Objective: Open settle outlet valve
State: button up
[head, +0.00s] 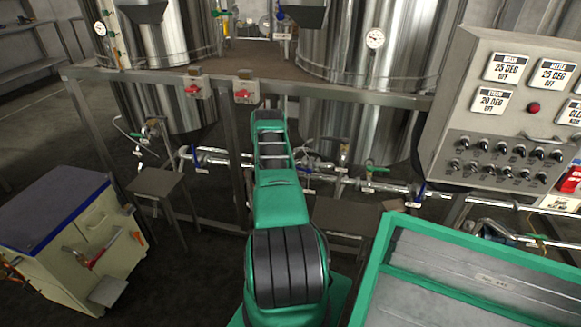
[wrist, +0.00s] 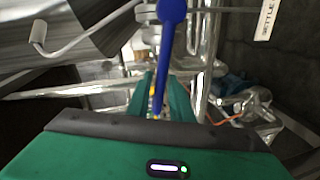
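A blue valve lever (wrist: 167,50) hangs in the middle of the wrist view, with its round end at the top on a metal pipe fitting. My gripper (wrist: 160,78) has green fingers, seen apart, with the lower part of the lever showing in the gap between them. I cannot tell whether either finger touches the lever. A white label (wrist: 268,18) reading "SETTLE", partly cut off, is at the top right. In the head view my green arm reaches toward the pipes below the tanks and hides its own fingertips and that lever.
Steel tanks (head: 385,45) stand behind a metal frame with red-handled switches (head: 243,95). Pipes (head: 215,157) run low across the back. A control panel (head: 510,110) and a green-rimmed tray (head: 470,270) are at the right. A cabinet (head: 95,240) stands at the left.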

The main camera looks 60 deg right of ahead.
jog(key=shift+s, duration=0.1)
jog(key=v, duration=1)
jog(key=shift+a, duration=0.4)
dwell(0.7)
